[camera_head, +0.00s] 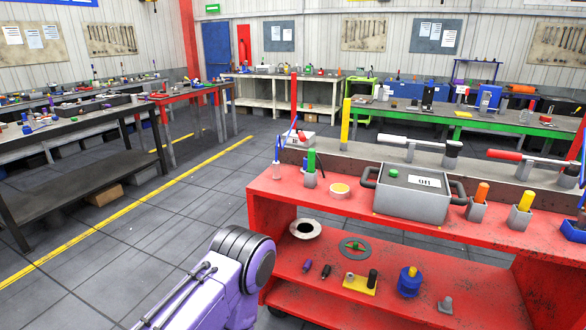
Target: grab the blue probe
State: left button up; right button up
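A slim blue pointed piece (278,148), which may be the blue probe, stands upright at the left end of the red workbench's top (310,198), in a small pale holder (278,170). A second thin blue piece (290,131) leans just behind it. Another blue piece (582,178) shows at the right edge, partly cut off, above a blue holder (574,230). I cannot tell for certain which is the probe. A purple and black part of my own arm shows at the bottom, left of the bench. Neither gripper is in view.
A grey box (412,194) with black handles fills the bench's middle. Green (311,162), orange (481,193) and yellow (525,201) pieces stand in grey holders. The lower shelf (330,285) holds several loose parts. The floor (150,235) to the left is clear.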

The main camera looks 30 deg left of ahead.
aim_at(305, 159)
jog(key=u, duration=0.7)
jog(key=i, duration=0.65)
jog(key=u, duration=0.7)
jog(key=i, duration=0.8)
jog(key=z, duration=0.4)
